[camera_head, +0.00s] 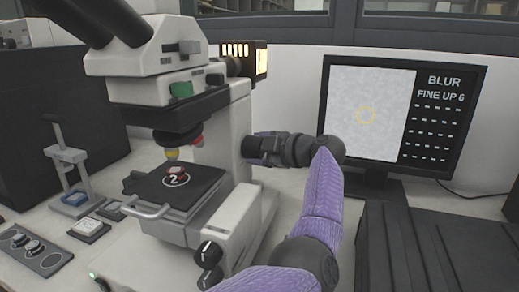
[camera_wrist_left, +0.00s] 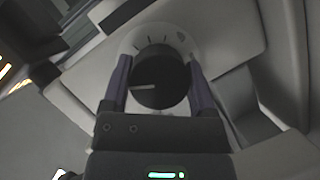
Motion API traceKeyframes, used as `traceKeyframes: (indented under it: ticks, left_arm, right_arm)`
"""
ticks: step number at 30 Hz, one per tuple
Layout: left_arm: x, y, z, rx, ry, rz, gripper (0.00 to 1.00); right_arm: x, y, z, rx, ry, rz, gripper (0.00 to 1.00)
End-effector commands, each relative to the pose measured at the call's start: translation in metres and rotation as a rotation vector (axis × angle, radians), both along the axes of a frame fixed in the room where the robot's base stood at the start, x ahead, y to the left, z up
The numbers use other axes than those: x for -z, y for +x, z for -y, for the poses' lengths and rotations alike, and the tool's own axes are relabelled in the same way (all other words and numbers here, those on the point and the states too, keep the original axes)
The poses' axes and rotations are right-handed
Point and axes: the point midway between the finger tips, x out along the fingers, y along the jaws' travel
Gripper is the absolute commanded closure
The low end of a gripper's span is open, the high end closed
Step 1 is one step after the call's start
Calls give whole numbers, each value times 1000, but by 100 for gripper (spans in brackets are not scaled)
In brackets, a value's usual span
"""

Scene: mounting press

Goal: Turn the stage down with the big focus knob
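The microscope (camera_head: 215,125) stands left of centre. Its black stage (camera_head: 147,184) carries a round piece marked 2 (camera_head: 176,178) under the objectives. Two black knobs with white lines, an upper one (camera_head: 211,253) and a lower one (camera_head: 207,278), sit low on its near side. My left gripper (camera_head: 254,147) is at the right side of the microscope column. In the left wrist view its fingers (camera_wrist_left: 160,85) press on both sides of a black knob (camera_wrist_left: 158,70) with a white line, set in a pale ring with tick marks. My right gripper is not in view.
A monitor (camera_head: 400,110) shows BLUR and FINE UP 6, with a yellow ring on a grey field. A small press (camera_head: 70,155) and small trays (camera_head: 90,228) stand at left. A dark ribbed case (camera_head: 430,245) fills the lower right.

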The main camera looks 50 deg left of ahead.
Motion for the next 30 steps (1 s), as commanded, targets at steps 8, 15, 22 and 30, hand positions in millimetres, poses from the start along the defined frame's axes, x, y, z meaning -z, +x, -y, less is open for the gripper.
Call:
traceKeyframes:
  ticks: [8,15,22,30]
  left_arm:
    - [0,0,0,1,1,0,85]
    - [0,0,1,1,24,42,85]
    - [0,0,0,0,95,170,85]
    - [2,0,1,1,193,346,85]
  right_arm:
    - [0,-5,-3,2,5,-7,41]
    - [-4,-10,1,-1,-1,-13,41]
    - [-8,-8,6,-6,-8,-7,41]
    - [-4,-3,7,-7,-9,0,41]
